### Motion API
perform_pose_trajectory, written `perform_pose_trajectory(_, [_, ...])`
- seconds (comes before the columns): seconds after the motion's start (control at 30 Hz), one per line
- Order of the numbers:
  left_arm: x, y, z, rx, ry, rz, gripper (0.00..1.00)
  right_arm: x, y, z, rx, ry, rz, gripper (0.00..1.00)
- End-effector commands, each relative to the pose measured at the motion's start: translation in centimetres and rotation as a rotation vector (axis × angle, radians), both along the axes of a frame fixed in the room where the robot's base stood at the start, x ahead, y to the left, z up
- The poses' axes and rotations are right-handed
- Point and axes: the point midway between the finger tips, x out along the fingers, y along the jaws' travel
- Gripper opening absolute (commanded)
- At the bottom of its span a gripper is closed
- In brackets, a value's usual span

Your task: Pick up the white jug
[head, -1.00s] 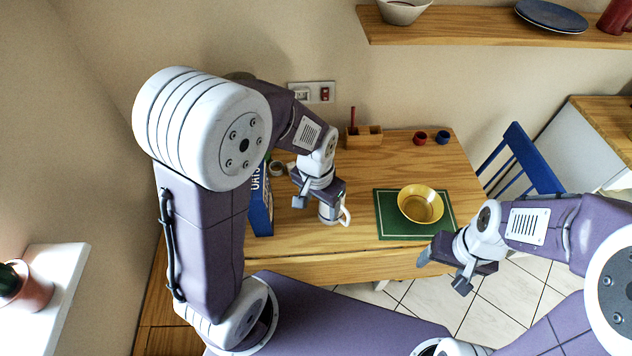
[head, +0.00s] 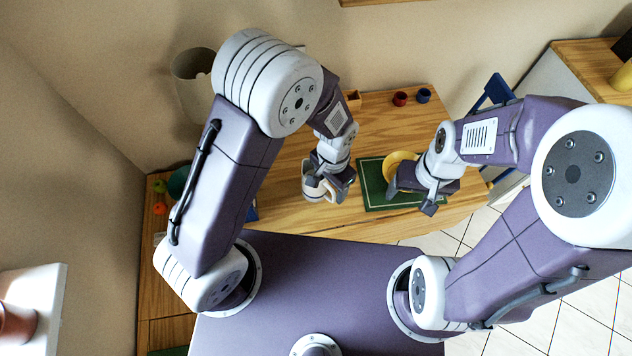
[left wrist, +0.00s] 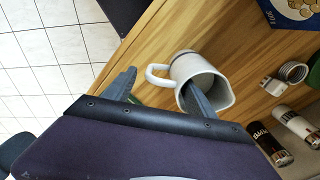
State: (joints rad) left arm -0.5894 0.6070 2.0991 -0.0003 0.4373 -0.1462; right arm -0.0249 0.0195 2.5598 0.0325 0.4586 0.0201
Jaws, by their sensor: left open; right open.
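The white jug (head: 308,184) stands on the wooden table, partly hidden behind my left gripper (head: 328,182). In the left wrist view the jug (left wrist: 221,92) shows its open mouth, with its handle on the left. My left gripper (left wrist: 157,87) is open there. One finger reaches over or into the jug's mouth and the other is outside, beyond the handle, so the handle and near wall lie between them. Whether a finger touches the jug I cannot tell. My right gripper (head: 411,196) is open and empty, over the front of the green mat.
A yellow bowl (head: 398,164) sits on the green mat (head: 373,190), right of the jug. Red (head: 400,98) and blue (head: 424,95) cups stand at the back.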

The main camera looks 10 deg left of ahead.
Motion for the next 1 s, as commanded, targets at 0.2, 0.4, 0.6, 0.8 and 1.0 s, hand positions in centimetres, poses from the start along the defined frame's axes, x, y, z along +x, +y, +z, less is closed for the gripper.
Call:
perform_pose_trajectory(0.2, [0.0, 0.0, -1.1, 0.0, 0.0, 0.0, 0.65, 0.0, 0.0, -0.1, 0.0, 0.0, 0.0, 0.72])
perform_pose_trajectory(0.4, [-0.1, 0.0, -5.0, 0.001, 0.001, 0.0, 0.65, 0.0, 0.0, -0.5, 0.0, 0.0, 0.0, 0.72])
perform_pose_trajectory(0.6, [0.0, 0.0, -6.6, -0.001, -0.001, 0.0, 0.65, 0.0, 0.0, -0.5, 0.0, 0.0, 0.0, 0.72])
perform_pose_trajectory(0.8, [0.0, 0.0, -6.5, -0.001, -0.001, 0.0, 0.54, 0.0, 0.0, -0.5, 0.0, 0.0, 0.0, 0.72])
perform_pose_trajectory(1.0, [0.0, 0.0, -6.5, -0.001, -0.001, 0.0, 0.0, 0.0, 0.0, -0.5, 0.0, 0.0, 0.0, 0.72])
